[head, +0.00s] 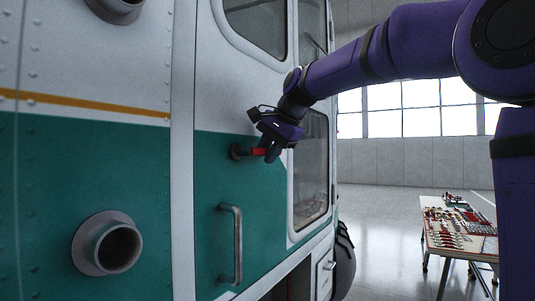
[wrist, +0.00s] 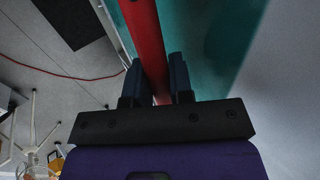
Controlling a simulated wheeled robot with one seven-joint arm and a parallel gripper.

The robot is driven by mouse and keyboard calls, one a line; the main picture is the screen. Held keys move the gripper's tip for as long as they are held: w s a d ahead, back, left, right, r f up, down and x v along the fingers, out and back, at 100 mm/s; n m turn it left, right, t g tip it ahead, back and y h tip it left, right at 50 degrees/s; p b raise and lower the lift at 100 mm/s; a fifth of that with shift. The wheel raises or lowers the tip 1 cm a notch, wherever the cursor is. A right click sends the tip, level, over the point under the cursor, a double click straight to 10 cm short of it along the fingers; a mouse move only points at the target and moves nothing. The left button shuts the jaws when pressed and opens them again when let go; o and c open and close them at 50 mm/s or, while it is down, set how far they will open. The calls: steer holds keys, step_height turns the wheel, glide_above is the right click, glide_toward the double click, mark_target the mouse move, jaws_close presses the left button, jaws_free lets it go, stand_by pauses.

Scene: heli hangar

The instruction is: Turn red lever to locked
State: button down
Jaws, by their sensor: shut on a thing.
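The red lever (head: 259,151) sticks out from a dark round mount (head: 237,152) on the green part of the helicopter door (head: 210,210). In the head view it lies about level, pointing right. My gripper (head: 270,154) is at its outer end, fingers on either side of it. In the wrist view the red lever (wrist: 147,45) runs from the top edge down between the two dark fingers of my gripper (wrist: 159,80), which are shut on it. The fingers hide part of the lever, and no locked marking can be made out.
A grey vertical door handle (head: 237,245) is below the lever. A round port (head: 108,243) protrudes at the lower left. A table with many small parts (head: 430,212) stands at the right. Open floor (head: 385,225) lies between the helicopter and the table.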

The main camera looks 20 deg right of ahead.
steer(key=c, duration=1)
jaws_free()
steer(key=shift+r, duration=0.1)
steer(key=v, duration=1)
steer(key=shift+s+d+r, duration=0.1)
steer(key=shift+s+r, duration=0.05)
steer(key=shift+r, duration=0.2)
steer(key=s+f+n+h, duration=0.1)
steer(key=s+f+n, duration=0.2)
steer(key=s+f, duration=0.6)
steer(key=s+f+n+h, duration=0.1)
steer(key=s+f+n, duration=0.3)
steer(key=s+f, duration=0.4)
steer(key=s+f+n+h, duration=0.1)
steer(key=s+f+n, duration=0.2)
steer(key=s+f, duration=0.6)
steer(key=shift+s+d+f+n+h, duration=0.1)
steer(key=shift+s+f+n+h, duration=0.1)
steer(key=shift+f, duration=0.9)
steer(key=shift+s+d+f+n+h, duration=0.1)
steer(key=shift+f+n+h, duration=0.1)
steer(key=shift+f, duration=0.9)
